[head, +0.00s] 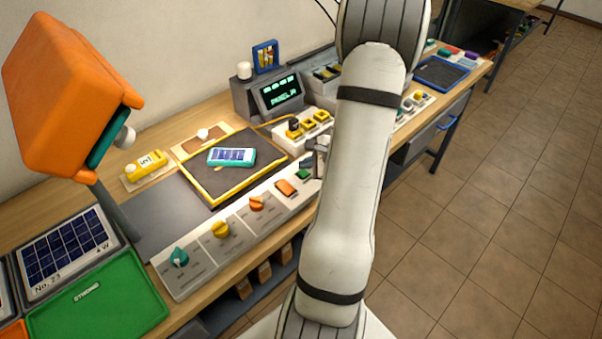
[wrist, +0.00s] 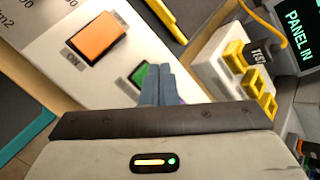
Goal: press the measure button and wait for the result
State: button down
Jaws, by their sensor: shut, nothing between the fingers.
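A green button (head: 302,175) sits on the pale control strip (head: 215,248), right of an orange switch (head: 286,188). In the wrist view the green button (wrist: 140,76) is partly hidden behind my gripper (wrist: 160,82), whose fingers are shut and empty. The fingertips are right by the button; I cannot tell whether they touch it. The orange switch (wrist: 96,37) is marked ON. The dark display (head: 280,93) shows green text; in the wrist view the display (wrist: 300,30) reads PANEL IN. A small solar panel (head: 231,156) lies on the black, yellow-edged plate (head: 240,188).
A white block with yellow sockets (wrist: 232,62) and a plug stands near my gripper. A large orange lamp (head: 65,80) rises at the left. A green tray (head: 95,300) and a yellow (head: 221,230) and a teal knob (head: 179,257) are at the front left.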

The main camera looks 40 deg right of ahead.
aim_at(306, 174)
jog(key=shift+f+b, duration=0.2)
jog(key=shift+b, duration=0.1)
dwell(0.4)
jog(key=shift+f+b, duration=0.3)
jog(key=shift+b, duration=0.2)
jog(key=shift+f+b, duration=0.3)
jog(key=shift+b, duration=0.2)
dwell(0.6)
jog(key=shift+r, duration=0.1)
jog(key=shift+r+p, duration=0.35)
jog(key=shift+r, duration=0.35)
jog(key=shift+r+p, duration=1.6)
jog(key=shift+r, duration=0.95)
